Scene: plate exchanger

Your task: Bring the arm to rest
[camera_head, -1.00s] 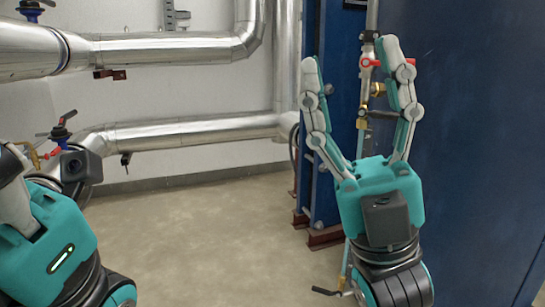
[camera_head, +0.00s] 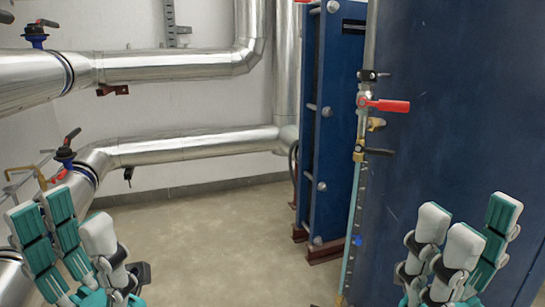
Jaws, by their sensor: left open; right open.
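My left gripper (camera_head: 70,228) is at the lower left of the head view. Its teal and pale grey fingers point up and are spread apart, open and empty. My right gripper (camera_head: 462,228) is at the lower right, in front of the dark blue panel (camera_head: 465,110). Its fingers also point up, open and with nothing between them. Neither gripper is seen holding the valves or pipes. Most of both arms is below the frame and hidden.
A vertical pipe with a red-handled valve (camera_head: 384,104) stands beside the blue plate exchanger (camera_head: 336,135). Silver pipes (camera_head: 190,145) run along the back wall, with blue-and-red valves (camera_head: 66,152) at left. The concrete floor (camera_head: 215,240) between the grippers is clear.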

